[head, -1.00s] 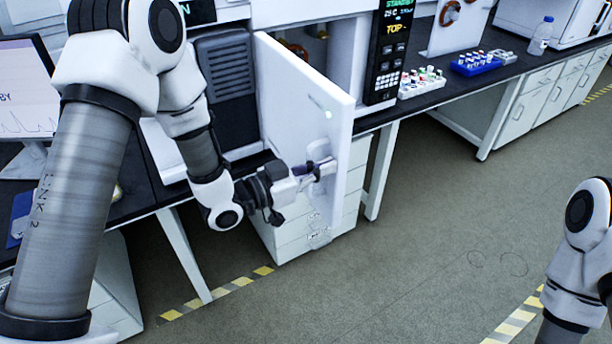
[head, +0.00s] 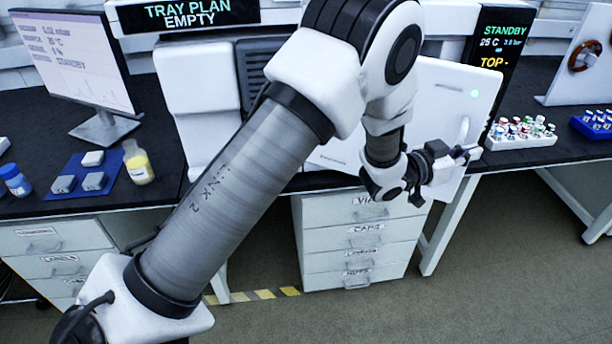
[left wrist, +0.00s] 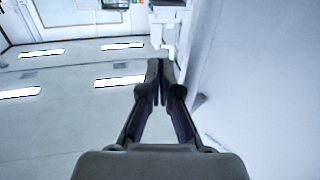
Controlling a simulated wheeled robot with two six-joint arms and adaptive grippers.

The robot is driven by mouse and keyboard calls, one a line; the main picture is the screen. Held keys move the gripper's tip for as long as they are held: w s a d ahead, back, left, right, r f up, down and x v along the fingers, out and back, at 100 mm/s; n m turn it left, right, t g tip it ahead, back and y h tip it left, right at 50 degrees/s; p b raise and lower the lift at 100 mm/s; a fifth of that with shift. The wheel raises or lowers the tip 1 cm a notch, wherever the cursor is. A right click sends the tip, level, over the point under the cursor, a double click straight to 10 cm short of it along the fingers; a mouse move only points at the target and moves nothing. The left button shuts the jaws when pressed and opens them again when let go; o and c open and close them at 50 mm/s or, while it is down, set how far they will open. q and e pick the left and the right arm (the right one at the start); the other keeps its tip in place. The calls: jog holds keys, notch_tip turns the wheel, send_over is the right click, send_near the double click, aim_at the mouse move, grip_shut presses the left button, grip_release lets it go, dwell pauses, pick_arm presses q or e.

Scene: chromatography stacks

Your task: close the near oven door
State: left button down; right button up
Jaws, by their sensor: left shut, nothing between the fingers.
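The near oven door (head: 440,100) is a white panel with a small green light and a pale vertical handle. In the head view its right edge overhangs the counter's front, so it looks partly open; my left arm hides much of its left part. My left gripper (head: 466,156) is shut and empty in front of the door's lower right part, near the handle's lower end. In the left wrist view the fingertips (left wrist: 160,68) are together, and a white surface, likely the door (left wrist: 255,70), runs close along the right. Contact cannot be told. My right gripper is out of view.
A control panel (head: 494,45) reading STANDBY stands right of the door. A rack of vials (head: 520,135) and a blue rack (head: 594,124) sit on the counter. White drawers (head: 357,240) stand below. A monitor (head: 75,62) and yellow bottle (head: 138,162) are left. Floor at lower right is clear.

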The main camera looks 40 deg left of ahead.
aim_at(474, 131)
pick_arm(q)
jog(key=w+n+y, duration=0.1)
jog(key=w, duration=0.2)
jog(key=w+a+n+t+y+b, duration=0.1)
jog(key=w, duration=0.2)
jog(key=w+y, duration=0.2)
jog(key=w, duration=0.1)
jog(key=shift+a+r+n+t+b, duration=0.1)
jog(key=shift+a+n+t+b, duration=0.2)
jog(key=shift+a+n+b, duration=0.1)
jog(key=w+a+n+y+b, duration=0.2)
jog(key=w+a+y, duration=0.3)
jog(key=w, duration=0.5)
jog(key=shift+w+a+n+t+y, duration=0.35)
jog(key=shift+a+n, duration=0.2)
jog(key=shift+n, duration=0.25)
jog(key=shift+r, duration=0.1)
